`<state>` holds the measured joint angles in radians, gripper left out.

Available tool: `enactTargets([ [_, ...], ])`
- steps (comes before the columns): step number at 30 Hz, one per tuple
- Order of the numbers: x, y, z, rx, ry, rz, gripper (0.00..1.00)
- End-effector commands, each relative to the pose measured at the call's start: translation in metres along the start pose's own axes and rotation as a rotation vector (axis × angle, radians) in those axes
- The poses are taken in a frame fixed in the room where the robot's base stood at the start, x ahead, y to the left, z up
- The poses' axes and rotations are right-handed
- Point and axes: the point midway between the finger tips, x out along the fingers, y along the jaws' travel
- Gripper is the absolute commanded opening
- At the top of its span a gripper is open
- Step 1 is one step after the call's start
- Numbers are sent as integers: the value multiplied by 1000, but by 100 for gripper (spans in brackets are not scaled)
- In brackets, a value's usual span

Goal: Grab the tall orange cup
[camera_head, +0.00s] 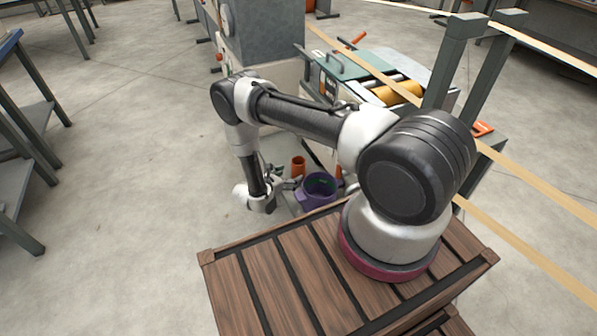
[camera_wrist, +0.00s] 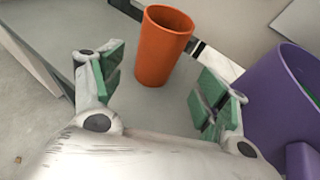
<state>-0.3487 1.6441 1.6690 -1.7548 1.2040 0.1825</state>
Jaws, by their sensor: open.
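The tall orange cup (camera_wrist: 162,48) stands upright in the wrist view, ahead of my gripper (camera_wrist: 154,88) and between the lines of its two fingers. The fingers, with green pads, are spread apart and empty. A gap shows between the cup and the fingertips. In the head view the orange cup (camera_head: 298,166) is small, behind and to the right of my gripper (camera_head: 284,183). The gripper is partly hidden there by my arm.
A purple container (camera_wrist: 278,112) stands close to the right finger; it also shows in the head view (camera_head: 318,190). Both stand on a grey surface (camera_wrist: 150,112). A machine with a yellow roller (camera_head: 397,93) is farther back.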

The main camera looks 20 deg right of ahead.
Motion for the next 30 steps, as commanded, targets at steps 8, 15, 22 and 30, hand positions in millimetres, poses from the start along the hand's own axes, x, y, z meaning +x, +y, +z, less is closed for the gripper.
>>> enactTargets([
  [8, 37, 1, 2, 3, 0, -4, 75],
  [15, 69, 4, 3, 1, 0, -3, 75],
  [22, 72, 4, 4, 1, 0, -1, 75],
  [30, 72, 4, 4, 1, 0, -2, 33],
])
